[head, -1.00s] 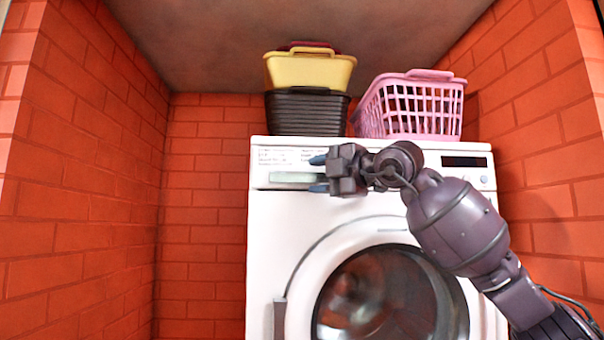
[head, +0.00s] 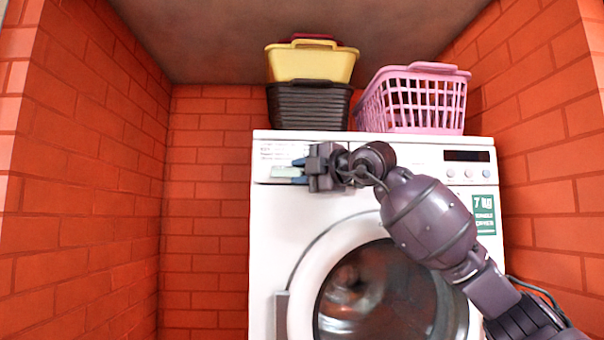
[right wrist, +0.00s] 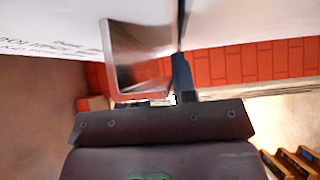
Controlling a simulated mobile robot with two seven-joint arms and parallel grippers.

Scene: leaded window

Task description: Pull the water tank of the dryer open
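The white dryer (head: 275,225) stands in a brick alcove. Its water tank (head: 285,172) is the pale greenish-grey front at the upper left, below printed text. The other finger is hidden there. How far the tank is out cannot be told. My left gripper is not in view.
Yellow (head: 310,67) and dark brown (head: 308,108) baskets are stacked on the dryer, with a pink basket (head: 415,98) to their right. The round door (head: 385,290) is below my right arm. Free room lies left of the dryer, before the brick wall (head: 205,200).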

